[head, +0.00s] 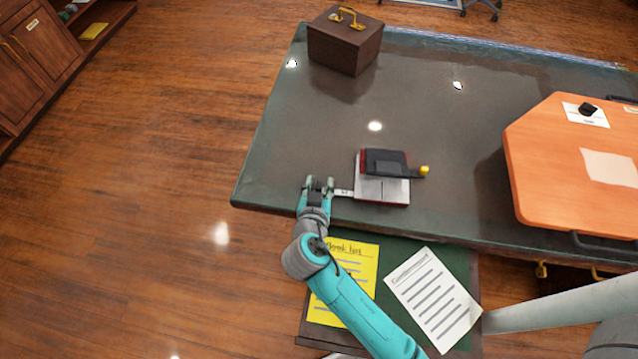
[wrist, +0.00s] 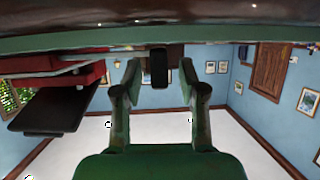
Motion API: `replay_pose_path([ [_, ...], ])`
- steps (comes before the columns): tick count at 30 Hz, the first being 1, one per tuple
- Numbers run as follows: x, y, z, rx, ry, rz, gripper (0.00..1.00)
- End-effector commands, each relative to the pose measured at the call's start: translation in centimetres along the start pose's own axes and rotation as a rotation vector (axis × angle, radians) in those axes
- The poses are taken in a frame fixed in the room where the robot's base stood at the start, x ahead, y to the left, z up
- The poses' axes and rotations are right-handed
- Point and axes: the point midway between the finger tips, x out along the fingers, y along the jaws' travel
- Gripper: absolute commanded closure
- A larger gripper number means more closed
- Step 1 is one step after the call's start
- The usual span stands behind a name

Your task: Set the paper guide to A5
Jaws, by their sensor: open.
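The paper punch, with a red and black body on a silver base (head: 383,188), sits near the front edge of the dark table. Its black lever (head: 388,163) has a yellow tip at the right. The paper guide (head: 343,192) is a thin light strip sticking out of the punch's left side; its small marks are too small to read. My gripper (head: 318,184) is open at the guide's left end. In the wrist view, a dark block (wrist: 159,67), apparently the guide's end, stands between my open fingers (wrist: 159,85), with gaps on both sides. The punch (wrist: 55,108) shows at the left there.
A brown box with a gold handle (head: 345,42) stands at the table's far left. An orange board (head: 550,170) lies at the right. Yellow (head: 365,265) and white (head: 433,298) sheets lie on a lower surface in front. The table (head: 300,120) left of the punch is clear.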

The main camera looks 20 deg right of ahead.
Motion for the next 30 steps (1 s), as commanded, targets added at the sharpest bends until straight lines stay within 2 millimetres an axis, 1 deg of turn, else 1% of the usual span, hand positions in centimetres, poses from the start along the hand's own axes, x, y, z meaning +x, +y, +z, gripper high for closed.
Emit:
replay_pose_path([
  [9, 0.2, 0.0, 0.0, 0.000, 0.000, 0.000, 0.59],
  [11, 0.2, 0.0, 0.0, 0.000, 0.000, 0.000, 0.74],
  [12, 0.2, 0.0, 0.0, 0.000, 0.000, 0.000, 0.84],
  [14, 0.2, 0.0, 0.0, 0.000, 0.000, 0.000, 0.99],
  [21, 0.2, 0.0, 0.0, 0.001, 0.000, 0.000, 1.00],
  [23, 0.2, 0.3, 0.0, 0.000, -0.001, 0.001, 1.00],
  [30, 0.3, 3.9, 0.1, 0.000, -0.002, 0.004, 1.00],
])
